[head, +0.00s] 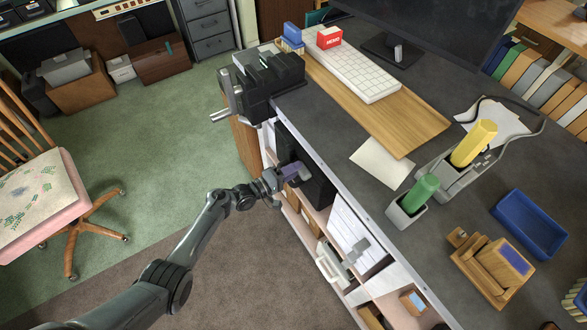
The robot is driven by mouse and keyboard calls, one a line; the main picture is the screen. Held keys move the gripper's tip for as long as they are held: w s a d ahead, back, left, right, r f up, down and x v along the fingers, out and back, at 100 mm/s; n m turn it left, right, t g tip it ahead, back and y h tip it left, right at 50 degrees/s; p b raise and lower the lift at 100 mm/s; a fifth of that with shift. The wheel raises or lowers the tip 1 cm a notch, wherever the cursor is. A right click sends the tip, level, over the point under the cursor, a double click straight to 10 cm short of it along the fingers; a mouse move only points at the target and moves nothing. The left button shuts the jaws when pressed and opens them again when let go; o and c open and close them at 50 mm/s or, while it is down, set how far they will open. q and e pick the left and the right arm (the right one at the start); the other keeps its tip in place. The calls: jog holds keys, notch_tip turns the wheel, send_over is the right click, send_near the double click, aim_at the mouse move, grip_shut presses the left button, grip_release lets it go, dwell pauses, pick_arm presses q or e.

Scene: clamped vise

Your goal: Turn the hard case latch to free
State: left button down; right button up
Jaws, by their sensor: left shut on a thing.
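A black hard case (318,186) stands at the side of the desk, below the edge of the top. A small purple-grey piece, which looks like its latch (297,171), sticks out from the case's face. My left gripper (284,177) reaches in from the lower left and is shut on this piece. The fingers and wrist hide part of the latch, so its exact angle is hard to tell. My right gripper is not in view.
A black vise (268,84) is clamped at the desk corner above my left gripper. A grey handle (356,250) projects from a white panel to the lower right. Open shelves (310,235) lie below. The carpet (150,190) to the left is clear near the arm.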

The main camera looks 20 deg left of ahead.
pick_arm(q)
jog(key=shift+f+n, duration=0.15)
jog(key=shift+n, duration=0.15)
dwell(0.4)
jog(key=c, duration=0.9)
grip_release()
jog(key=shift+w, duration=0.1)
jog(key=p+v, duration=0.2)
jog(key=v, duration=0.9)
jog(key=shift+d, duration=0.1)
